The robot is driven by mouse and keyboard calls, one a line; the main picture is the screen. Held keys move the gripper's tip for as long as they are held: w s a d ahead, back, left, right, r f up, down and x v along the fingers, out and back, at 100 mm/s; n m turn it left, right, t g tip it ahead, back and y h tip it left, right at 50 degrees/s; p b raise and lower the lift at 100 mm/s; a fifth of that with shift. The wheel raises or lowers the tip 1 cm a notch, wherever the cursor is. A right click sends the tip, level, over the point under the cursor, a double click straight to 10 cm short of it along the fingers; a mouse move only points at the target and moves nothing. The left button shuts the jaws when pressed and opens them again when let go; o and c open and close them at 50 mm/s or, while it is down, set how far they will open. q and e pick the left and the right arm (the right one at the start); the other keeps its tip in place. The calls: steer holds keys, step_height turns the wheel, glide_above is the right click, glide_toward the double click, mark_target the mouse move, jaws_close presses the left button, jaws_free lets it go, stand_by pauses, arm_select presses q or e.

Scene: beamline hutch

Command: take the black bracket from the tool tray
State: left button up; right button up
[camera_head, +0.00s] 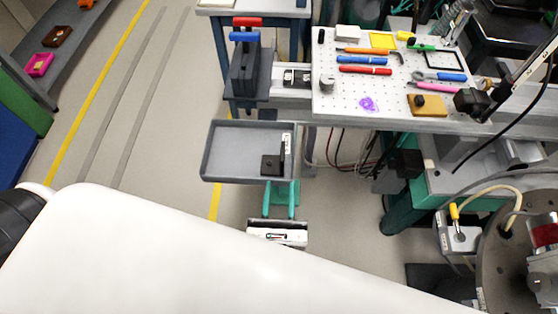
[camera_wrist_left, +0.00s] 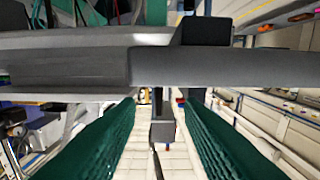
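The tool tray (camera_head: 225,165) is a shallow grey tray left of centre in the head view. The black bracket (camera_head: 271,165), a flat base with an upright plate, stands in its right part, by a white label. My left gripper (camera_head: 281,188) is at the tray's near edge, with its two teal fingers apart and pointing towards the tray. No bracket is between them. In the left wrist view, the open green fingers (camera_wrist_left: 158,105) lie below a grey bar that looks like the tray's edge (camera_wrist_left: 70,65). A black block there, probably the bracket (camera_wrist_left: 205,31), rises above it. My right gripper is not in view.
A perforated board (camera_head: 335,105) with several tools stands behind and right of the tray. A dark holder with red and blue handles (camera_head: 246,65) is behind the tray. Cables (camera_head: 345,145) hang to its right. Floor (camera_head: 160,140) is clear at left.

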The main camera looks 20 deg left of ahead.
mark_target(282, 166)
arm_select(q)
steer(key=x, duration=0.3)
steer(key=shift+a+r, duration=0.15)
steer(key=x, duration=0.1)
steer(key=p+x, duration=0.1)
steer(key=x, duration=0.1)
steer(key=p+x, duration=0.1)
steer(key=x, duration=0.1)
steer(key=shift+w+r, duration=0.3)
steer(key=shift+w+f, duration=0.1)
steer(key=shift+w, duration=0.2)
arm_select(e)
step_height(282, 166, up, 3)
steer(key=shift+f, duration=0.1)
arm_select(q)
steer(key=shift+c, duration=0.4)
jaws_close()
